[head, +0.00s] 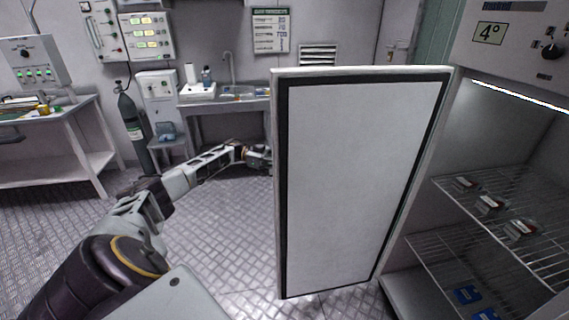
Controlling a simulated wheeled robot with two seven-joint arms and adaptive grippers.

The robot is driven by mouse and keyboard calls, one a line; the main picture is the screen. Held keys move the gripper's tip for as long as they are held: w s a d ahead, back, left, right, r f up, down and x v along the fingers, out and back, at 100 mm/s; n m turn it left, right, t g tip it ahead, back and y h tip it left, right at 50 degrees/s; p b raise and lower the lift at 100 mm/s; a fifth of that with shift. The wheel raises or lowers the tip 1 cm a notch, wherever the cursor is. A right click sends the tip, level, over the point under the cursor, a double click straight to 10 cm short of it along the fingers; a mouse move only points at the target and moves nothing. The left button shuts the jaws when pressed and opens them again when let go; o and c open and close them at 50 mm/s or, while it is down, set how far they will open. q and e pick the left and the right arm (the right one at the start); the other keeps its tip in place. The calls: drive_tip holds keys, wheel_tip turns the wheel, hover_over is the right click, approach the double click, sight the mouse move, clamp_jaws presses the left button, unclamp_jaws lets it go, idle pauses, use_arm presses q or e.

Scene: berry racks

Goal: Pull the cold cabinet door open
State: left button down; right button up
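The cold cabinet door (360,170) stands swung wide open, its white inner panel and dark seal facing me. The cold cabinet (505,45) is at the right, with a 4° display and a lit interior. My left arm comes in from the lower left. My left gripper (260,157) is at the door's left edge, partly behind it. Its fingertips and any handle are hidden by the door, so I cannot tell whether it is shut on anything. My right gripper is out of view.
Wire shelves (510,230) inside the cabinet hold small red-and-white packs (489,204) and blue items (467,295). A sink bench (228,103), a gas cylinder (133,125) and a table (60,120) stand behind. Metal floor (225,225) is clear left of the door.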

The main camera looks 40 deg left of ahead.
use_arm(q)
drive_tip(key=shift+w+a+f, duration=0.1)
drive_tip(key=shift+w+a, duration=0.05)
drive_tip(key=shift+a, duration=0.05)
idle(0.3)
drive_tip(key=c, duration=1.4)
unclamp_jaws()
drive_tip(key=shift+v, duration=5.85)
drive_tip(key=shift+a, duration=0.1)
drive_tip(key=shift+r, duration=0.25)
